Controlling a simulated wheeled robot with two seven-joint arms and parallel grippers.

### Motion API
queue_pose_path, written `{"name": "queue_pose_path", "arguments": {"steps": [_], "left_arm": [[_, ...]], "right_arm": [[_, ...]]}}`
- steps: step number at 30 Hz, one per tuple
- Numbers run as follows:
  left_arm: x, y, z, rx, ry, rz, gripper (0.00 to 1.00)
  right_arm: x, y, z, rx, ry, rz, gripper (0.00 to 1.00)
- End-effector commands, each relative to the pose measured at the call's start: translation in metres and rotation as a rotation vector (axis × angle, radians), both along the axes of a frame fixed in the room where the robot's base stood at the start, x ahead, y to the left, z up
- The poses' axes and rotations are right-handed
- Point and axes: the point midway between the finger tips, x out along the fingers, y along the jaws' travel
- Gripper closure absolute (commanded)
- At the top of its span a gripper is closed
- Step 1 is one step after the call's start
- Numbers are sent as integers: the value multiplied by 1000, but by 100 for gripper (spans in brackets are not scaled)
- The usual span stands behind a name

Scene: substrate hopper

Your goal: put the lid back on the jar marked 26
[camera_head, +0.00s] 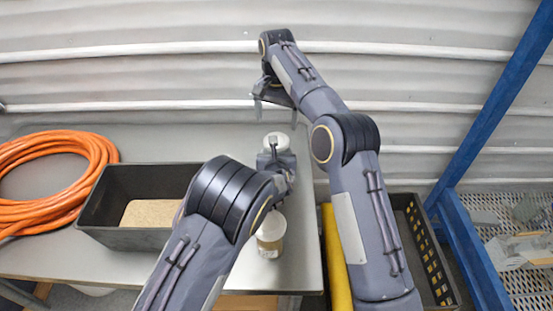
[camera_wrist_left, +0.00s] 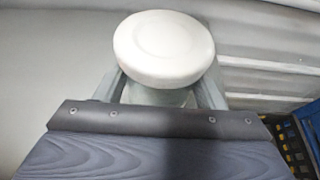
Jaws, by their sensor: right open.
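A jar with a round white lid (camera_head: 276,141) stands near the back right of the table. In the left wrist view the white lid (camera_wrist_left: 164,48) sits over the jar's body (camera_wrist_left: 158,97), which is between the fingers of my left gripper (camera_wrist_left: 160,92). The left gripper appears shut on this jar below the lid. A second jar (camera_head: 270,236), with a pale label, stands nearer the front, partly behind my left arm; whether it is covered is unclear. No number is legible on either jar. My right gripper (camera_head: 277,109) is open and empty, above and behind the lidded jar.
A dark bin (camera_head: 110,205) with brown substrate stands left of my left arm. A coiled orange hose (camera_head: 50,180) lies at the table's left. Right of the table are a yellow post (camera_head: 335,262), a dark crate (camera_head: 432,250) and a blue rack frame (camera_head: 490,115).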

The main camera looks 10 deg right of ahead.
Motion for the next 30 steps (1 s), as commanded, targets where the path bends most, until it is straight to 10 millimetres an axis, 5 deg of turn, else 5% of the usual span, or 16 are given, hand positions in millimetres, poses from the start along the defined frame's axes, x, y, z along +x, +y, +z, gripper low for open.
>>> {"name": "queue_pose_path", "arguments": {"steps": [8, 14, 30], "left_arm": [[0, 0, 0, 0, 0, 0, 76], [0, 0, 0, 0, 0, 0, 100], [0, 0, 1, 0, -1, 0, 100]], "right_arm": [[0, 0, 0, 0, 0, 0, 13], [0, 0, -1, 1, 3, 67, 22], [-1, 2, -3, 6, 7, 1275, 22]]}}
